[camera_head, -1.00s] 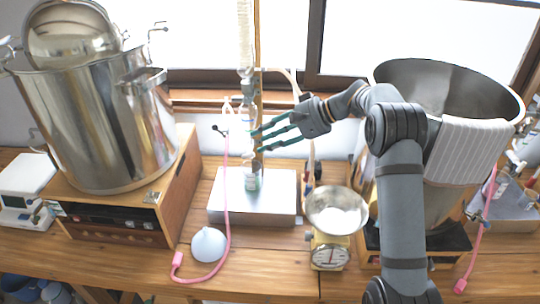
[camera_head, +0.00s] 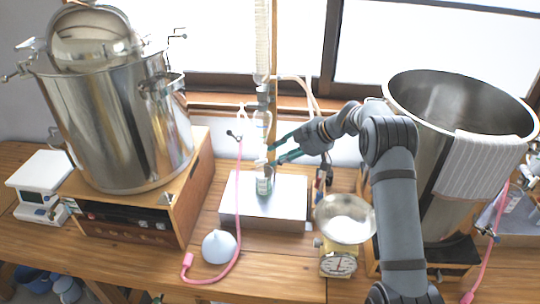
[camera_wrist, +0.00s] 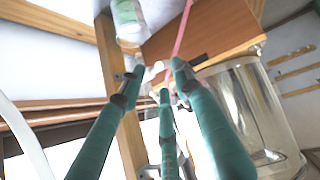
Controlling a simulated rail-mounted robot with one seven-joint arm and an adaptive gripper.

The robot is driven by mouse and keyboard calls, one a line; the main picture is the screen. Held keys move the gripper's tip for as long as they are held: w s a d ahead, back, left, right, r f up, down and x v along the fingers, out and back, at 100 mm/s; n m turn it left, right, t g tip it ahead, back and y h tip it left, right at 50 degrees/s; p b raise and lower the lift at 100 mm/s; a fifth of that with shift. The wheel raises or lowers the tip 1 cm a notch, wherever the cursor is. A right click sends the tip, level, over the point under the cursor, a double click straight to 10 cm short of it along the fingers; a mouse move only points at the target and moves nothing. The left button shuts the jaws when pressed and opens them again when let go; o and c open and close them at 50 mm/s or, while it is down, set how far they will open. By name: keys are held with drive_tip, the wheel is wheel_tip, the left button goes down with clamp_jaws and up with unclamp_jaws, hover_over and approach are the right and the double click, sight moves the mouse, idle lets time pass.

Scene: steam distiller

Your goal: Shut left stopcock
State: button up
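A small dark stopcock (camera_head: 232,134) shows at the top of the left pink tube (camera_head: 239,185), left of the upright glass column (camera_head: 262,125). I cannot tell its handle's position. My gripper (camera_head: 269,156) reaches in from the right, its teal fingertips beside or just in front of the column's lower part, above a small bottle (camera_head: 264,187). In the wrist view, my gripper (camera_wrist: 155,78) has its fingers spread, with a gap between the tips. Small pale glass parts show at the gap; contact is unclear. The stopcock is hard to make out there.
The column stands over a metal plate (camera_head: 235,208). A large steel pot (camera_head: 120,130) on a wooden box stands left. A scale (camera_head: 338,262) with a bowl is at front right. A blue-grey bulb (camera_head: 219,246) lies near the pink tube. An open steel vessel (camera_head: 410,130) stands right.

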sight(268, 160)
drive_tip(key=shift+p+x, duration=0.8)
drive_tip(key=shift+x, duration=1.6)
drive_tip(key=c, duration=0.7)
drive_tip(key=shift+f, duration=0.15)
clamp_jaws()
